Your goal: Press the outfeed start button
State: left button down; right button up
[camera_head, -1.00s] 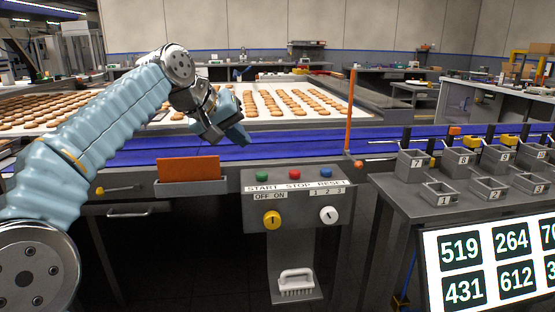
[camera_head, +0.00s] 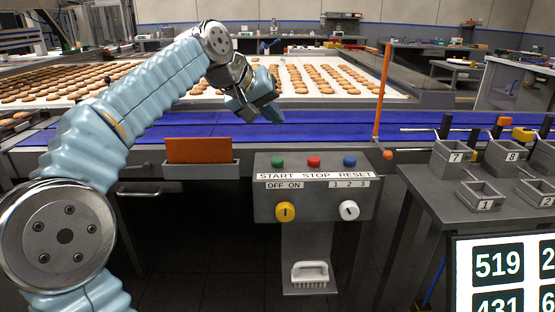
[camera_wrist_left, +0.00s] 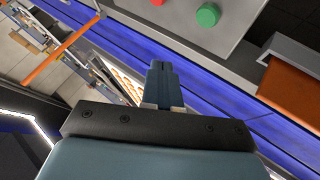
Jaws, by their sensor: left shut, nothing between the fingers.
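The green START button (camera_head: 277,162) sits at the upper left of the grey control panel (camera_head: 262,208). To its right are the red STOP button (camera_head: 314,162) and the blue RESET button (camera_head: 349,161). My left gripper (camera_head: 272,113) is shut and empty, above the blue belt (camera_head: 190,133) and apart from the panel. In the left wrist view the gripper (camera_wrist_left: 163,72) shows shut fingers, with the green START button (camera_wrist_left: 208,15) and part of the red STOP button (camera_wrist_left: 157,2) near the top. My right gripper is not in view.
The panel also has a yellow OFF/ON knob (camera_head: 285,212) and a white selector knob (camera_head: 349,210). A holder with an orange board (camera_head: 198,150) is left of the panel. An orange post (camera_head: 382,95) stands at the right. A biscuit tray (camera_head: 395,98) lies behind the belt.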

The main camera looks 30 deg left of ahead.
pick_arm(q)
jog(key=b, duration=0.1)
send_over(273, 161)
notch_tip(273, 161, down, 6)
jog(key=shift+w+r, duration=0.1)
jog(key=shift+r, duration=0.15)
jog(key=shift+f+b, duration=0.7)
dwell(1.3)
jog(key=shift+f+b, duration=0.3)
jog(key=shift+f, duration=0.1)
jog(key=shift+f+b, duration=0.45)
jog(key=shift+f, duration=0.1)
dwell(0.5)
jog(key=shift+r, duration=0.15)
jog(key=shift+r+p, duration=0.8)
jog(key=shift+p, duration=0.15)
